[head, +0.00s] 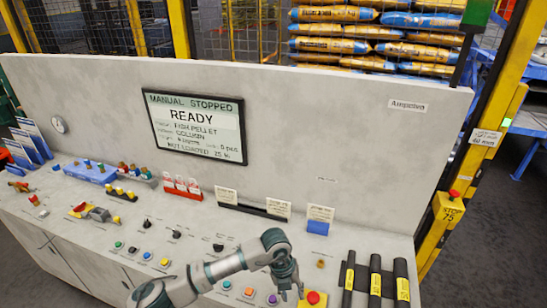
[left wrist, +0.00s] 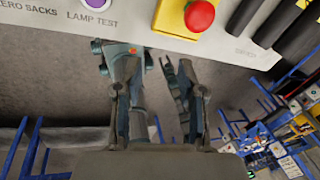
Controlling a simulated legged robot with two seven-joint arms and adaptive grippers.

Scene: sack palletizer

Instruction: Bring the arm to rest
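My left arm (head: 225,267) comes in from the bottom left of the head view and reaches over the front of the control desk (head: 100,232). My left gripper (head: 290,284) points down near the red mushroom button (head: 313,298) on its yellow base. In the left wrist view the gripper's two fingers (left wrist: 150,62) stand apart with bare floor between them, holding nothing. The red button (left wrist: 200,15) is above the fingertips in that view, apart from them. My right arm and gripper are not in view.
The desk carries several knobs, push buttons and card holders, and black cylinders (head: 375,281) at the right. A grey back panel holds a screen (head: 196,125) reading "MANUAL STOPPED" and "READY". A yellow post with a stop box (head: 447,213) stands right. Stacked sacks (head: 375,38) lie behind.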

